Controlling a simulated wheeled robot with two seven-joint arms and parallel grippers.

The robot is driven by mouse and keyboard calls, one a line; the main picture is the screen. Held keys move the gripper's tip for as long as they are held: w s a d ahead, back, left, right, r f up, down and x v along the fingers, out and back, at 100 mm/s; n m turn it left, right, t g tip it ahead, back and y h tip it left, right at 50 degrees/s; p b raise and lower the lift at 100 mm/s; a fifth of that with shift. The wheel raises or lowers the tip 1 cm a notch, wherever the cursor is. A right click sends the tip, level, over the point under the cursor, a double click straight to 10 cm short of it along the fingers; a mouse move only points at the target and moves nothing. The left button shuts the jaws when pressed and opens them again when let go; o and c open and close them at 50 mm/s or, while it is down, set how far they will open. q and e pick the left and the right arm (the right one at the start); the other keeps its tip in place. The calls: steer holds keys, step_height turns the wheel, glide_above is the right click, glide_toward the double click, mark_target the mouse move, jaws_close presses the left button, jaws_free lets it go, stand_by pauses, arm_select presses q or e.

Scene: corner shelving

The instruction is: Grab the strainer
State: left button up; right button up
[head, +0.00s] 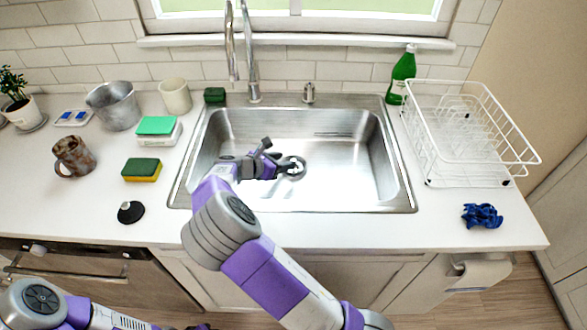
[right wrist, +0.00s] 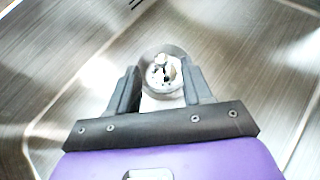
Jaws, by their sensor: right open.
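The strainer (head: 293,168) is a small round metal piece with a knob, sitting at the drain in the sink basin (head: 345,185). My right gripper (head: 279,161) reaches low into the sink from the left, with its fingertips close beside the strainer. In the right wrist view the strainer (right wrist: 163,72) lies just ahead of and between the two spread dark fingers (right wrist: 160,85). The fingers are open, and I cannot tell whether they touch its rim.
The faucet (head: 250,60) stands behind the sink. A white dish rack (head: 460,130), green bottle (head: 401,75) and blue cloth (head: 482,216) are right of it. Sponges (head: 142,169), a mug (head: 74,157) and a black-topped stopper (head: 131,212) are left. The basin is otherwise clear.

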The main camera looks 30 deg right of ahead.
mark_target(293, 159)
steer(key=b+x, duration=0.1)
steer(key=x, duration=0.3)
steer(key=shift+d+f, duration=0.1)
steer(key=shift+d, duration=0.05)
steer(key=shift+c, duration=0.5)
jaws_close()
